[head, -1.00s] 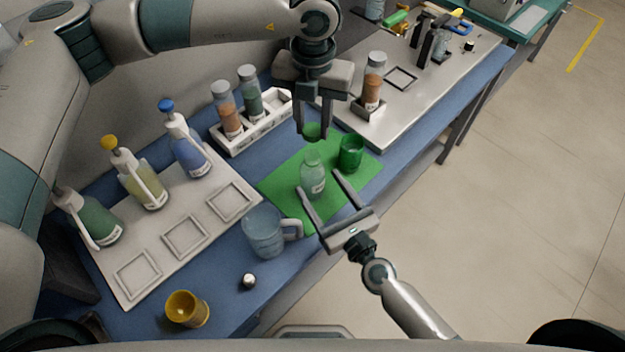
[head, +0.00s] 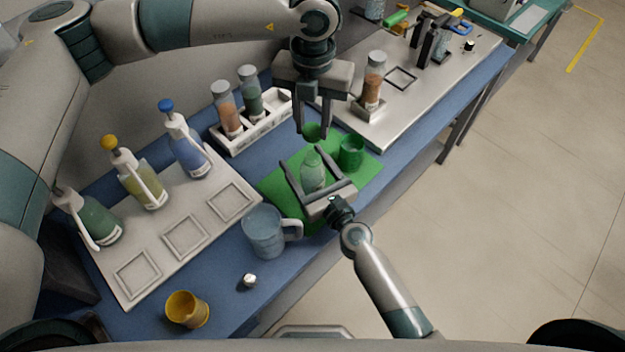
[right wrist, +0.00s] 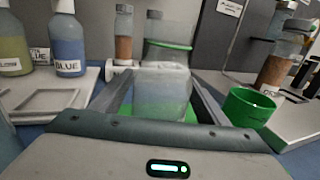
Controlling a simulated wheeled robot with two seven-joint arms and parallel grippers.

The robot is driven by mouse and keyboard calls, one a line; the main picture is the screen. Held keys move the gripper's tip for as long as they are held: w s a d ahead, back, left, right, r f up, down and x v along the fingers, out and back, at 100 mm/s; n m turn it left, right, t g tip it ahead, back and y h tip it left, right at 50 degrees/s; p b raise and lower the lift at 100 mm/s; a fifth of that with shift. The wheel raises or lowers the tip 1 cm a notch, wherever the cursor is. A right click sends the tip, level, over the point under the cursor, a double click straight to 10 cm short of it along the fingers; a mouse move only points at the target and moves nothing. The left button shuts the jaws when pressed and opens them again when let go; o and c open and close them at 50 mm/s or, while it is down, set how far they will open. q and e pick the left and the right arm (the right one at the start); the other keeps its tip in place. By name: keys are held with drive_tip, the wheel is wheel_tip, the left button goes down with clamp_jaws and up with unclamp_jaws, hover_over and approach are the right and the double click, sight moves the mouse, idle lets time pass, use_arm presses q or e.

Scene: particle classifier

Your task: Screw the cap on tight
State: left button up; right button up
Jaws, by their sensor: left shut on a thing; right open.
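A clear, pale green bottle (head: 313,172) stands upright on the green mat (head: 283,186). My left gripper (head: 314,126) is shut on a green cap (head: 313,133) and holds it just above the bottle's top; the head view does not clearly show whether they touch. My right gripper (head: 318,179) is open, with its fingers on both sides of the bottle. In the right wrist view the bottle (right wrist: 162,92) shows between the fingers; contact is unclear.
A green cup (head: 351,152) stands right of the bottle on the mat. A clear mug (head: 264,232) is near the front left. A white rack (head: 262,125) with vials is behind. A tray (head: 160,245) with pump bottles is left. A yellow cup (head: 187,309) is at front.

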drive_tip(key=shift+c, duration=0.6)
drive_tip(key=c, duration=1.5)
use_arm(q)
hover_over(312, 159)
drive_tip(key=shift+f, duration=2.5)
drive_tip(key=shift+f, duration=0.1)
drive_tip(key=shift+f, duration=0.8)
drive_tip(key=shift+f, duration=0.55)
use_arm(e)
clamp_jaws()
